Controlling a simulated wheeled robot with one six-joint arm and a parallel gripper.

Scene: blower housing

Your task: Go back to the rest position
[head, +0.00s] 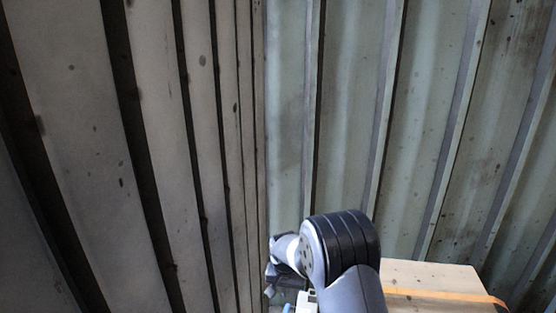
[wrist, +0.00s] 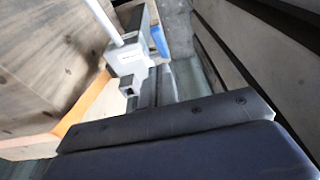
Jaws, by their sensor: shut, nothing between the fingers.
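My gripper (wrist: 157,82) shows in the wrist view as two dark narrow fingers side by side, beyond a dark bolted plate and blue body. The fingers are shut with nothing between them. In the head view my arm is folded at the bottom centre, its dark ribbed joint in front; it hides most of what lies beneath it. The gripper's fingers cannot be made out clearly there. A grey fixture (wrist: 128,58) with a white rod stands just beyond and left of the fingers in the wrist view. I cannot tell whether they touch.
A pale wooden box (head: 430,277) with an orange strip lies right of my arm. Wooden surfaces (wrist: 45,55) fill the wrist view's left side. A blue part (wrist: 159,40) sits beside the fixture. Ribbed walls (head: 350,110) meet in a corner ahead. Space above the arm is clear.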

